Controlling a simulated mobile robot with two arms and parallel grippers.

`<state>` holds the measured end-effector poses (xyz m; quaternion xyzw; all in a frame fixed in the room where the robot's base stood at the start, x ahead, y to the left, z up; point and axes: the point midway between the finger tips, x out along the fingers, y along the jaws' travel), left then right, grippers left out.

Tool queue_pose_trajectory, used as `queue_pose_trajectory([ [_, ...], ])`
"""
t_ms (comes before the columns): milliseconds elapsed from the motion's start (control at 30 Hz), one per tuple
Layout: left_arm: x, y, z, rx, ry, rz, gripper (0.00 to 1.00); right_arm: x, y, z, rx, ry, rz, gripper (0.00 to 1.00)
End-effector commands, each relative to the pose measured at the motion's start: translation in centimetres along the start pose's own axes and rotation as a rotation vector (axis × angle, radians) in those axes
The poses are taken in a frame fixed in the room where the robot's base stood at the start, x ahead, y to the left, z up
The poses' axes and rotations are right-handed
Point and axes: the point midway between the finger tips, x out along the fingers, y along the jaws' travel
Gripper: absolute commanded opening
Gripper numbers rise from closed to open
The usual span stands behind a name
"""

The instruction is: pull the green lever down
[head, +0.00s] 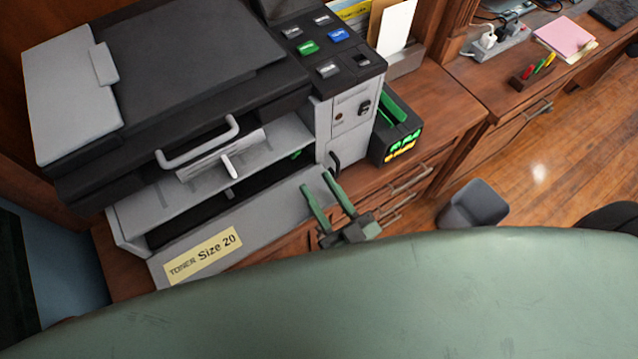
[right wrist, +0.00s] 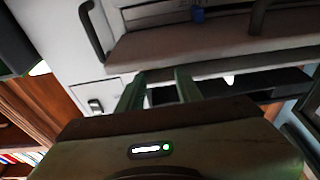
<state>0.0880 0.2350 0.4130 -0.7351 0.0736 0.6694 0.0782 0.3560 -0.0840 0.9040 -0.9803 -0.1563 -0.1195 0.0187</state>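A small green part (head: 296,154), possibly the green lever, shows inside the open front of the grey and black printer (head: 215,190), near the right end of the opening. It is small and partly shaded, so its position up or down cannot be told. My right gripper (head: 317,181) is open and empty, its two green fingers apart in front of the opening's right end, below and right of that green part. In the right wrist view, the gripper (right wrist: 160,76) points toward the printer's opening with nothing between the fingers. My left gripper is not in view.
The lowered front panel carries a toner label (head: 203,256). A dark box with a green top (head: 397,132) stands right of the printer. A grey bin (head: 474,205) stands on the floor. A white handle (head: 200,146) juts from the printer's front.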

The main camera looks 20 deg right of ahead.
Motion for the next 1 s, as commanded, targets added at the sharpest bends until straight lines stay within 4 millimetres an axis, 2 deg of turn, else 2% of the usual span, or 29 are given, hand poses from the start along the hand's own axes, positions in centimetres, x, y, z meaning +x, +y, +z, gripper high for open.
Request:
queue_pose_trajectory([
  [100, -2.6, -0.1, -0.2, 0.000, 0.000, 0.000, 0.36, 0.5, -0.5, -2.2, 0.005, -0.086, -0.014, 0.38],
  [233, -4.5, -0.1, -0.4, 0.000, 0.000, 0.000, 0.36, 0.7, -0.2, -3.1, 0.002, -0.209, -0.005, 0.38],
  [367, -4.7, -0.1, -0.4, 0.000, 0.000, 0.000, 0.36, 1.3, 0.1, -2.6, 0.000, -0.244, 0.004, 0.38],
  [733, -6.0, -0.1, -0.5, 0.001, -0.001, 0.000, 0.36, 6.7, 0.1, -1.2, 0.000, -0.242, 0.003, 0.38],
  [1000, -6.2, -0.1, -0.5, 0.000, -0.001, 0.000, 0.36, 8.0, 0.1, -0.7, 0.001, -0.243, 0.002, 0.38],
])
